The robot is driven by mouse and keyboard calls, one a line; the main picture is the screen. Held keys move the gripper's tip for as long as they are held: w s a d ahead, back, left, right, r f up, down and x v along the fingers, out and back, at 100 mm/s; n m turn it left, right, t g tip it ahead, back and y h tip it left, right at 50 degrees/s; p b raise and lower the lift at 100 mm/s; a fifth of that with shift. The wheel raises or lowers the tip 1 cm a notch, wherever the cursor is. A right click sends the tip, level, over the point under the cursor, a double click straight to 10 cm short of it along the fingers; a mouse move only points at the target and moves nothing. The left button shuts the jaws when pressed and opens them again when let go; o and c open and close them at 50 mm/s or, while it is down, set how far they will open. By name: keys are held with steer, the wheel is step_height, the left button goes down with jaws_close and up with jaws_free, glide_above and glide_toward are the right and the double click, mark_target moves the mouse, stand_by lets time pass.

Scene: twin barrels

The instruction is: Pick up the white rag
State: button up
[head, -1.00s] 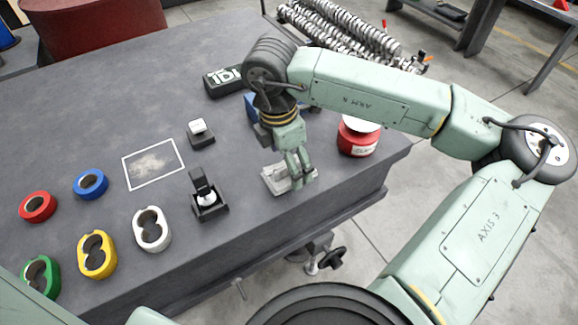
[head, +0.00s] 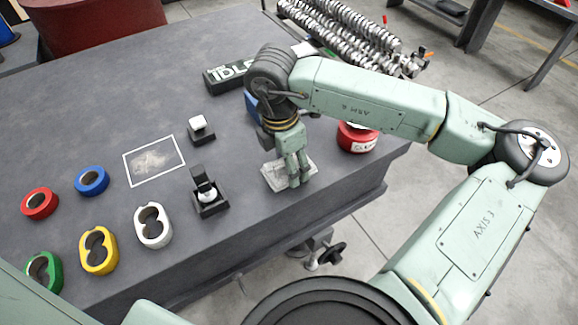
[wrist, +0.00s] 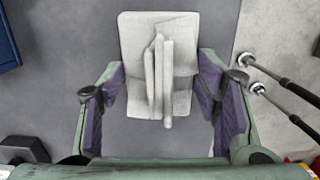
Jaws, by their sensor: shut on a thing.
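The white rag (head: 272,178) lies folded near the front edge of the grey workbench. In the wrist view the rag (wrist: 135,60) shows a raised, pinched-up ridge along its middle, between my fingers. My gripper (head: 297,178) points down at the rag's right part and is shut on it. In the wrist view my gripper (wrist: 162,90) has a finger on each side of the cloth. The rag still looks to be at bench height; the fingers hide part of it in the head view.
A red canister (head: 357,138) stands just right of my gripper. A blue object (head: 251,104) is partly hidden behind my wrist. A black stand (head: 209,197) and a white double-ring holder (head: 153,227) sit to the left. The bench edge is close in front.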

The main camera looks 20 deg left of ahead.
steer(key=c, duration=0.3)
steer(key=shift+r+b, duration=0.3)
steer(key=shift+r, duration=0.2)
step_height(320, 180, up, 2)
steer(key=shift+r+b, duration=0.15)
steer(key=shift+b, duration=0.3)
steer(key=shift+s+d+r+b, duration=0.3)
steer(key=shift+s+d+b, duration=0.4)
steer(key=shift+s, duration=1.9)
steer(key=shift+s+d+r+b, duration=0.25)
steer(key=shift+s+d+b, duration=0.5)
steer(key=shift+s, duration=1.85)
steer(key=shift+s+d+r+b, duration=0.3)
steer(key=shift+s+d+b, duration=0.4)
steer(key=shift+s, duration=1.9)
steer(key=shift+a, duration=0.15)
